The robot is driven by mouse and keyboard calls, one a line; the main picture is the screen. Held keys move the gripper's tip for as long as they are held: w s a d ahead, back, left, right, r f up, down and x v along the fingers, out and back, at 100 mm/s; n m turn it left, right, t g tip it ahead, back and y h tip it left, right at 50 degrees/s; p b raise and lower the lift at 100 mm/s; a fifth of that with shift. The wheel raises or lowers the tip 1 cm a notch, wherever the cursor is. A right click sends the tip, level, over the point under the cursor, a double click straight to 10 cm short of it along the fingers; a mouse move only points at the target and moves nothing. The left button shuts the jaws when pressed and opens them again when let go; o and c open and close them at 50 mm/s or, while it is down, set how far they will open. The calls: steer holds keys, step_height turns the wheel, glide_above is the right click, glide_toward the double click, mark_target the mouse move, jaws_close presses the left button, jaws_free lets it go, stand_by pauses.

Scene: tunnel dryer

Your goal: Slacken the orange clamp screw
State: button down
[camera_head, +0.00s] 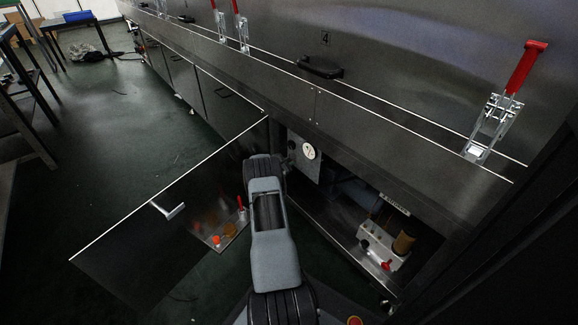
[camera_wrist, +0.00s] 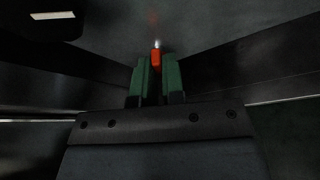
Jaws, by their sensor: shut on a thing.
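In the wrist view my gripper (camera_wrist: 156,70) has its two green fingers shut on a small orange-red piece (camera_wrist: 155,57). It looks like the orange clamp screw, and a bright metal tip shows at its far end. The fingers hide its lower part, so I cannot tell how far it is turned. In the head view my grey arm reaches toward the open cabinet under the dryer, and the gripper and the held piece are hidden there. A white round dial (camera_head: 308,151) on a grey plate sits just right of the arm's far end.
The open cabinet door (camera_head: 130,260) with its handle (camera_head: 170,209) stands left of my arm. Small orange and red items show against it, perhaps reflections. A pale block (camera_head: 380,251) with a red knob (camera_head: 386,265) and brown cylinder (camera_head: 404,243) is at right.

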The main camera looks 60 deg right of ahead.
steer(key=n+g+y, duration=0.1)
steer(key=n+g, duration=0.1)
steer(key=n, duration=0.1)
steer(key=shift+w, duration=0.15)
steer(key=shift+n, duration=0.3)
stand_by(0.5)
steer(key=c, duration=1.2)
jaws_free()
